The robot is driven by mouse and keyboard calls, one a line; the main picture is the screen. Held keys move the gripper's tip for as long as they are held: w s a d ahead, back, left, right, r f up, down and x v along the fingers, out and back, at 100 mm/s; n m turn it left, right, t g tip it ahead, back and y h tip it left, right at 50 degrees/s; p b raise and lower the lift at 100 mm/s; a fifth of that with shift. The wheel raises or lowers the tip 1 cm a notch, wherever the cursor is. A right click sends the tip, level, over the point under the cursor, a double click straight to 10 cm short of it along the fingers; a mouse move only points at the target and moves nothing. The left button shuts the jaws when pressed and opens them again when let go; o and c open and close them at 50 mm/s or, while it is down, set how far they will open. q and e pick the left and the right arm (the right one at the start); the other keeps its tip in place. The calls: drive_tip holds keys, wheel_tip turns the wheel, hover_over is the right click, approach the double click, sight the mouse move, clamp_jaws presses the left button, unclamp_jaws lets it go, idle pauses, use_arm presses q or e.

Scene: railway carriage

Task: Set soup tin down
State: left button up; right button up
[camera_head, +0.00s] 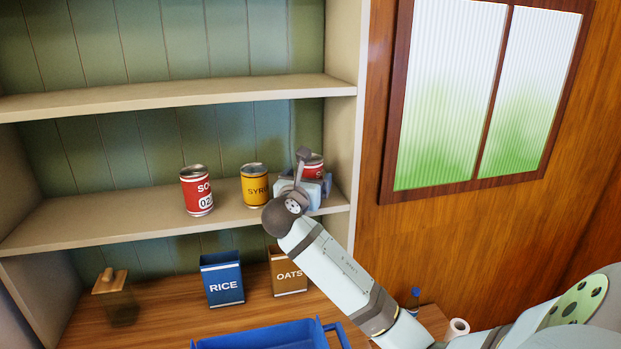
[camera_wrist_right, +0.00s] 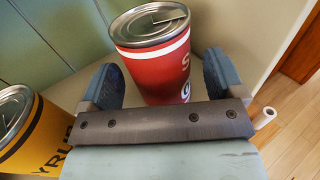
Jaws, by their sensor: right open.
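A red soup tin (camera_head: 315,162) is on the middle shelf (camera_head: 110,233) at its right end, mostly hidden behind my right gripper (camera_head: 304,186). In the right wrist view this red tin (camera_wrist_right: 158,68) looks upright, with its metal lid showing. The open fingers of my right gripper (camera_wrist_right: 160,75) are on either side of it, with a gap visible on the right. Its base is hidden by the gripper. Another red tin (camera_head: 197,192) stands further left on the same shelf. My left gripper is not in view.
A yellow syrup tin (camera_head: 254,186) stands just left of my right gripper. The shelf's side wall (camera_head: 346,120) is close on the right. Below are a blue rice box (camera_head: 222,281), a brown oats box (camera_head: 288,272), a jar (camera_head: 118,305) and a blue crate (camera_head: 270,337).

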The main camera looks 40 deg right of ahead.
drive_tip(key=v, duration=0.9)
drive_tip(key=shift+a+b, duration=0.2)
drive_tip(key=shift+b, duration=0.2)
drive_tip(key=shift+s, duration=0.1)
